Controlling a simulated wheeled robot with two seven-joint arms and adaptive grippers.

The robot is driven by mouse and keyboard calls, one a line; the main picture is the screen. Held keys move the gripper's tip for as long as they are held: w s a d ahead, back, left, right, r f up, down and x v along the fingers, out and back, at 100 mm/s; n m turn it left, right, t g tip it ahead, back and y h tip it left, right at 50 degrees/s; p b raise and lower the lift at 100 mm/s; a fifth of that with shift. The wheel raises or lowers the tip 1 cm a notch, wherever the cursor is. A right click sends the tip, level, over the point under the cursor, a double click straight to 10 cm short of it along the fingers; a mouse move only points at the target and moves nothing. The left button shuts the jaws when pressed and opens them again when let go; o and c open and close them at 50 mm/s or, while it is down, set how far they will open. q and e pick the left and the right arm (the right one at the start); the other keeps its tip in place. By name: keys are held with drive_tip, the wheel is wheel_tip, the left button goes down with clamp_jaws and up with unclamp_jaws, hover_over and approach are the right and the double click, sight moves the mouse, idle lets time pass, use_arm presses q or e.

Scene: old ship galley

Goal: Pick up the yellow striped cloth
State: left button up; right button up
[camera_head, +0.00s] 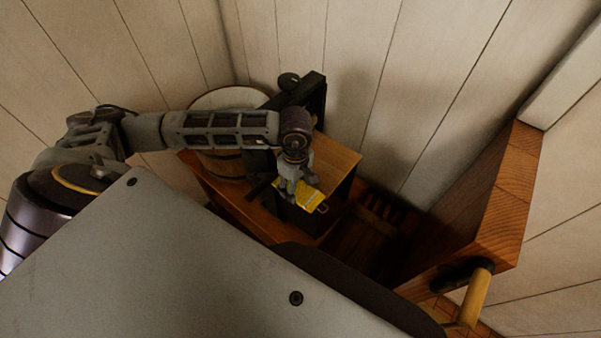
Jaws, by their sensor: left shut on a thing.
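The yellow striped cloth (313,199) is in the middle of the head view, small and bright yellow with darker marks. My left gripper (296,184) is above it, pointing down, with its fingers shut on the cloth's near-left part. The cloth shows in front of a dark block-like shape beside the wooden surface. I cannot tell whether the cloth still touches anything below. My left arm reaches across from the left. My right gripper is not in view.
A wooden barrel (222,163) stands behind my left forearm, on a wooden top (254,215). A thick wooden block or cabinet (487,205) with a yellow handle (477,297) stands at the right. Plank walls (370,70) close off the back.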

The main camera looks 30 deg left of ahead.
use_arm(q)
drive_tip(key=shift+s+d+b, duration=0.25)
drive_tip(key=shift+s+d, duration=0.05)
drive_tip(key=shift+s, duration=0.8)
drive_tip(key=shift+s+d+b, duration=0.25)
drive_tip(key=shift+s, duration=0.8)
